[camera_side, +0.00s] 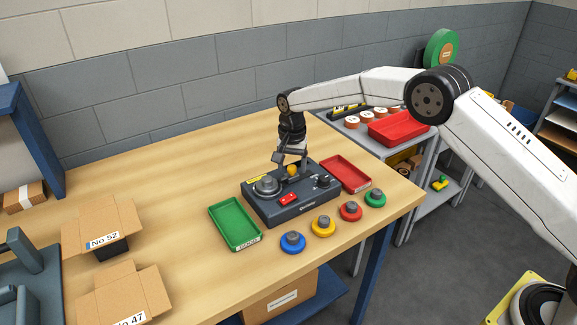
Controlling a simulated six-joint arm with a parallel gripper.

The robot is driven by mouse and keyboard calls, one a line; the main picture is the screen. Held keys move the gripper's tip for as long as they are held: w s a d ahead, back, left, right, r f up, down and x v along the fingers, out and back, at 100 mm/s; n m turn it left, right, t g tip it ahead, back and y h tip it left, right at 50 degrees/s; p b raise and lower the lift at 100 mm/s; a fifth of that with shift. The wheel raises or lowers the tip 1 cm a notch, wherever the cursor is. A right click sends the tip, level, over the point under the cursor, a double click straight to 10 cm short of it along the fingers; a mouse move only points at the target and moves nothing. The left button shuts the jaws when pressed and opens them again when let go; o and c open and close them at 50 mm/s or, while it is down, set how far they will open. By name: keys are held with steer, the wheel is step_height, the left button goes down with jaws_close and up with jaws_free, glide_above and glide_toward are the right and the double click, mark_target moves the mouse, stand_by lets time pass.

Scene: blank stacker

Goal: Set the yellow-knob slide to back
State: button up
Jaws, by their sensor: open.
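The yellow knob (292,170) stands on top of a dark grey control box (290,209) on the wooden table. It sits toward the box's back edge, between a round grey dial on the left and a small dark knob on the right. My gripper (290,164) points down right at the yellow knob, with its fingers open around or just behind it. I cannot tell whether a finger touches the knob. The slot under the knob is too small to make out, and the gripper partly hides the area behind it.
A green tray (234,222) lies left of the box and a red tray (345,174) right of it. Blue (292,242), yellow (323,225), red (350,211) and green (375,199) round pieces stand in front. Open cartons (103,226) are at the left. The table's back left is clear.

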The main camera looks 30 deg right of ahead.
jaws_close()
stand_by(1.4)
